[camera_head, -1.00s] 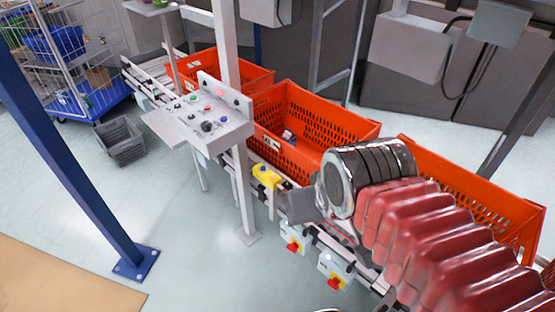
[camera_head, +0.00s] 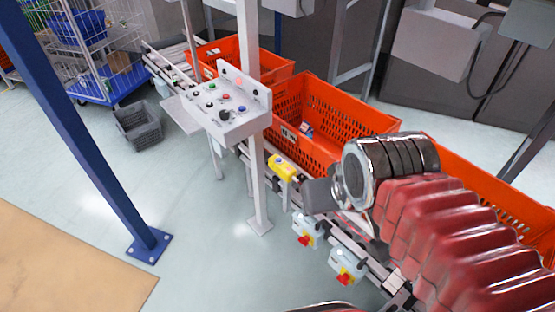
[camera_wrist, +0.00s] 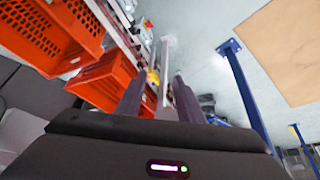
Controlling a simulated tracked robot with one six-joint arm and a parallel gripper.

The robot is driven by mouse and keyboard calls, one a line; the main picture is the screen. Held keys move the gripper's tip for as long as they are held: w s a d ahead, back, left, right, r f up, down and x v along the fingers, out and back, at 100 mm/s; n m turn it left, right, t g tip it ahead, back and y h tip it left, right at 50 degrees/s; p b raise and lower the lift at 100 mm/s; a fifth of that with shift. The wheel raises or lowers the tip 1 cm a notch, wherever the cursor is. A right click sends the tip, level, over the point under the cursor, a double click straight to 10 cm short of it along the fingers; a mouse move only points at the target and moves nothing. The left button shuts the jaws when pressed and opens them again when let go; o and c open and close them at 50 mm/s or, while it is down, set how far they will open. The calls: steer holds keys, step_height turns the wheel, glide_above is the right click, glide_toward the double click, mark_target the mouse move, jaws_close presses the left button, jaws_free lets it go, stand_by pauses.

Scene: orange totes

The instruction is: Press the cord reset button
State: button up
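A control panel (camera_head: 228,112) on a white post carries several coloured buttons and knobs, among them a blue button (camera_head: 242,108), a red button (camera_head: 225,96) and a green button (camera_head: 212,85). Their labels are too small to read, so I cannot tell which is the cord reset button. A yellow box (camera_head: 281,168) sits on the conveyor's side rail; it also shows in the wrist view (camera_wrist: 153,77). My gripper (camera_wrist: 159,80) has its two dark fingers apart with nothing held between them. In the head view its grey end (camera_head: 319,194) is right of the panel and partly hidden by my arm.
Orange totes (camera_head: 345,112) line the conveyor behind the panel. Two grey boxes with red-and-yellow switches (camera_head: 347,265) hang below the rail. A blue post (camera_head: 95,160), a grey crate (camera_head: 138,126) and a wire cart (camera_head: 98,50) stand left. The floor in front is clear.

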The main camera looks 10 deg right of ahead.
steer(key=shift+c, duration=0.2)
jaws_close()
stand_by(1.4)
